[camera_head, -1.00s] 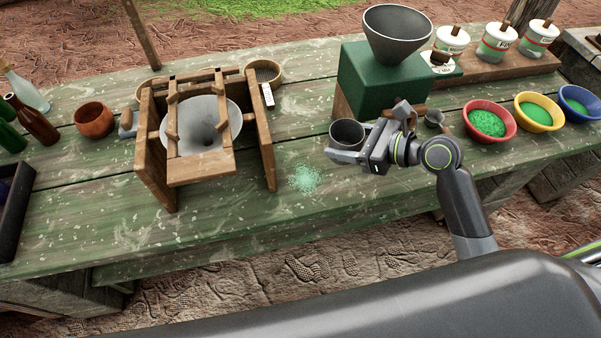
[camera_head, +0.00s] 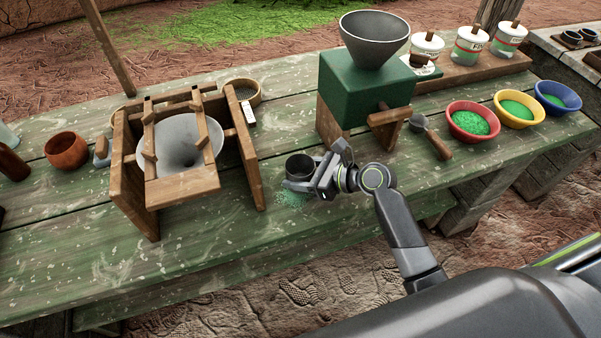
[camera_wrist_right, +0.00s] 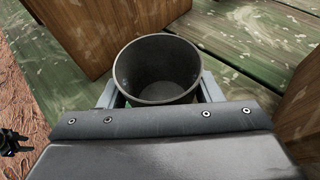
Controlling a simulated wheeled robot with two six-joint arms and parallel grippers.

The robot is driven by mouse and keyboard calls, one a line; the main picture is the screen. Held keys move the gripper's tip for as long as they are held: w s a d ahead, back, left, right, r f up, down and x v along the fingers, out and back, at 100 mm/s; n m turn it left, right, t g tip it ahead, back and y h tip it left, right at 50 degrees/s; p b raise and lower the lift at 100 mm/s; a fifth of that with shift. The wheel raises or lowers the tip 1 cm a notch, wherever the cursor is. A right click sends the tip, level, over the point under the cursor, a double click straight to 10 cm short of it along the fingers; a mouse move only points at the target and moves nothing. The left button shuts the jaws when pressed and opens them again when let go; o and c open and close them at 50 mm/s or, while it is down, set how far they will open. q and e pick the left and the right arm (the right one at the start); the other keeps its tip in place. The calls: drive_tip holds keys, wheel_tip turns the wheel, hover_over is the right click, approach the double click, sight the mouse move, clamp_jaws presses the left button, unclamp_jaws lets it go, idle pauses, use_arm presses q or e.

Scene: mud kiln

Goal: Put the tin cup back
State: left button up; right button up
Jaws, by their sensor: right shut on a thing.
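The tin cup (camera_head: 300,167) is dark grey, upright and open at the top. My right gripper (camera_head: 303,186) is shut on it, near the front part of the green table (camera_head: 90,255), between the wooden frame and the green mill. In the right wrist view the cup (camera_wrist_right: 158,70) sits between the two fingers and looks empty inside. I cannot tell whether its base touches the table. A patch of green powder (camera_head: 291,199) lies on the boards just below and in front of the cup.
A wooden frame with a funnel (camera_head: 180,187) stands left of the cup. A green mill (camera_head: 352,92) with a grey hopper stands behind it to the right. A small scoop (camera_head: 437,143) and red (camera_head: 472,122), yellow (camera_head: 518,109) and blue (camera_head: 557,97) bowls lie further right.

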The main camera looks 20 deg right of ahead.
drive_tip(key=shift+f, duration=0.15)
drive_tip(key=o, duration=0.9)
drive_tip(key=shift+s+d+r, duration=0.15)
drive_tip(key=shift+r, duration=0.1)
drive_tip(key=v, duration=1.1)
drive_tip(key=shift+s+d+r, duration=0.1)
drive_tip(key=shift+s+d, duration=0.1)
